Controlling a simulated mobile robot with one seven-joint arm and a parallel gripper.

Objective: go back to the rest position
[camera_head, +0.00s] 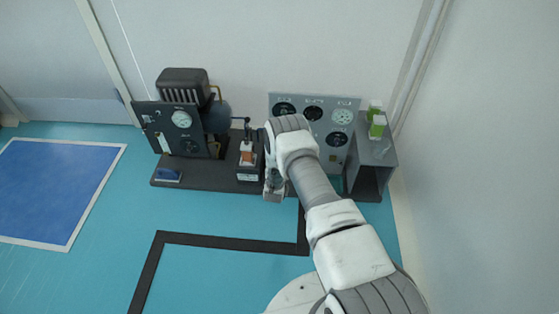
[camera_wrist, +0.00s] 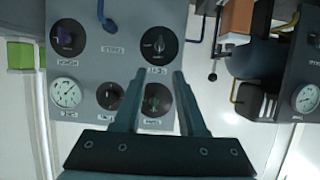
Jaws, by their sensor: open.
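My gripper (camera_wrist: 158,76) is open and empty, its two fingers apart in the wrist view. They point at a grey panel (camera_wrist: 125,20) with several round dials and dark knobs. I cannot tell how far the fingertips are from the panel. In the head view my white arm reaches forward from the lower right, and its wrist end stands in front of the left part of the grey panel (camera_head: 338,165). The fingers cannot be made out in that view, and the arm hides part of the panel.
Left of the panel, a dark bench (camera_head: 205,177) bears a machine (camera_head: 172,135) with gauges and an orange-brown block (camera_head: 248,157). At right, a grey open cabinet (camera_head: 376,155) has green-and-white items (camera_head: 377,127) on top, near the wall. The blue floor in front is clear.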

